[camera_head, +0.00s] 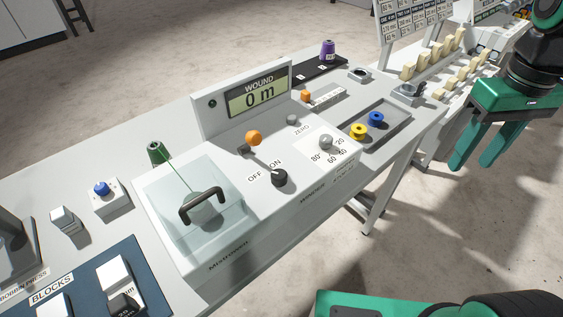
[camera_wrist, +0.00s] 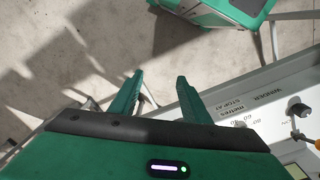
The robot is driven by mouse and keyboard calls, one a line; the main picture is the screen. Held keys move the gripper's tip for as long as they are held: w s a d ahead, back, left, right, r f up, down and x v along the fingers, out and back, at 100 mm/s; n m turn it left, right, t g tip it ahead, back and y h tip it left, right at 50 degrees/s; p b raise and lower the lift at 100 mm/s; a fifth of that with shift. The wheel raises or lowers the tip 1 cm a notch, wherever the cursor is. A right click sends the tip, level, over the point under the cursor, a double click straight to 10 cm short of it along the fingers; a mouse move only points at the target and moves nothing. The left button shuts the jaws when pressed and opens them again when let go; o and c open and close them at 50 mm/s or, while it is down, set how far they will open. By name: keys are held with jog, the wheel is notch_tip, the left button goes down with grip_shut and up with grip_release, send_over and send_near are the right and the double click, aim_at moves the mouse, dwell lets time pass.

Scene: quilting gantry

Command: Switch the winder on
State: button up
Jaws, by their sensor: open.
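The winder (camera_head: 228,262) is a pale grey console with a glass-lidded box at its left end. Its display (camera_head: 259,97) reads "WOUND 0 m". A black knob (camera_head: 279,177) sits beside the labels OFF and ON; I cannot tell clearly which it points to. An orange ball (camera_head: 254,138) stands behind it, and a grey dial (camera_head: 326,142) sits on a numbered white plate. My gripper (camera_head: 472,166) is open and empty, in the air right of the winder, apart from it. In the wrist view the knob (camera_wrist: 298,107) is at the right, beyond my fingers (camera_wrist: 160,92).
A grey tray (camera_head: 395,138) with a yellow spool (camera_head: 358,131) and a blue spool (camera_head: 376,119) lies right of the dial. A green spool (camera_head: 156,152) and blue button (camera_head: 101,188) are at the left. Racks of pale pieces (camera_head: 433,62) stand at the back right.

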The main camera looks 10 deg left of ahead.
jog(key=w+a+r+n, duration=0.15)
jog(key=a+n, duration=0.25)
jog(key=a, duration=0.4)
jog(key=w+a+r+n, duration=0.15)
jog(key=a+n, duration=0.25)
jog(key=a, duration=0.5)
notch_tip(320, 180, up, 3)
jog(key=n, duration=0.8)
send_over(279, 173)
notch_tip(279, 173, down, 10)
